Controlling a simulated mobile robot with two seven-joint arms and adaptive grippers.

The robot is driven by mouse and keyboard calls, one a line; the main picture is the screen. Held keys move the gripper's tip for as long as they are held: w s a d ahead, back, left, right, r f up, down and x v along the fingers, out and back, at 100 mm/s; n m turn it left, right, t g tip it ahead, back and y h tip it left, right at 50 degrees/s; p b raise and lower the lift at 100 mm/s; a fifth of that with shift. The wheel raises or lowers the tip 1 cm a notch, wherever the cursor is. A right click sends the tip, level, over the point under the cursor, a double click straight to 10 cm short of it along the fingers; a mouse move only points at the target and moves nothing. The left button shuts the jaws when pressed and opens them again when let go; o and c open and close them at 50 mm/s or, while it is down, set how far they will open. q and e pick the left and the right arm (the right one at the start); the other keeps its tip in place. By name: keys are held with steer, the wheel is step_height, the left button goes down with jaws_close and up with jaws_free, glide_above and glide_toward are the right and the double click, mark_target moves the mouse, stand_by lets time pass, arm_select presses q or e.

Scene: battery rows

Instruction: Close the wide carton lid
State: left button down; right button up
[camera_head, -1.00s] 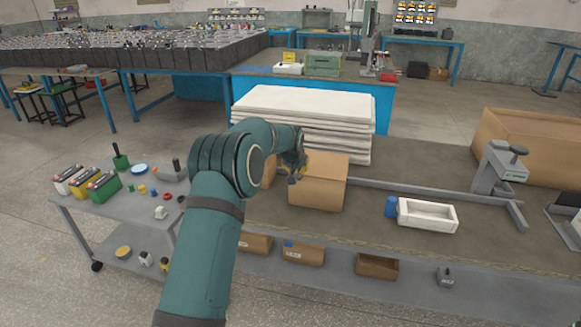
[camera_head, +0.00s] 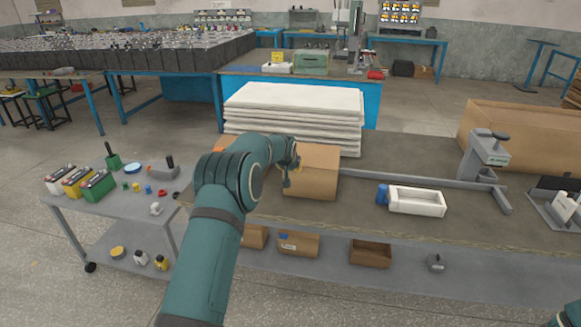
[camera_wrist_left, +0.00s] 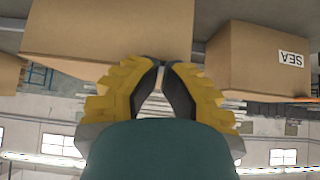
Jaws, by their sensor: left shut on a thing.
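A brown carton (camera_head: 318,172) stands on the long workbench in the head view, just right of my left gripper (camera_head: 288,172). In the left wrist view a wide cardboard panel (camera_wrist_left: 100,30) fills the upper left. My left gripper (camera_wrist_left: 160,68) has its yellow-backed fingers close together at that panel's lower edge, shut on what looks like the carton lid. The exact contact is hidden between the fingertips, and my arm hides part of the carton's left side in the head view. I cannot tell how far the lid is open. My right gripper is out of view.
A labelled carton (camera_wrist_left: 245,62) is close by in the wrist view. White stacked sheets (camera_head: 293,110) stand behind the carton. A white tray (camera_head: 417,212), a blue cup (camera_head: 382,194) and a grey clamp stand (camera_head: 486,155) are to the right. A large carton (camera_head: 520,140) is farther right.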

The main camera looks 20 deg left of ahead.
arm_select(q)
steer(key=shift+f, duration=0.1)
steer(key=shift+w+a+f+p, duration=0.1)
steer(key=shift+w+p, duration=0.35)
steer(key=shift+w, duration=0.1)
steer(key=shift+r, duration=0.35)
step_height(320, 180, up, 4)
steer(key=shift+r+p, duration=0.1)
steer(key=shift+p, duration=1.05)
steer(key=s+d+f, duration=0.2)
steer(key=s+f, duration=0.2)
steer(key=s, duration=0.5)
steer(key=shift+s, duration=0.15)
steer(key=shift+d+f, duration=0.1)
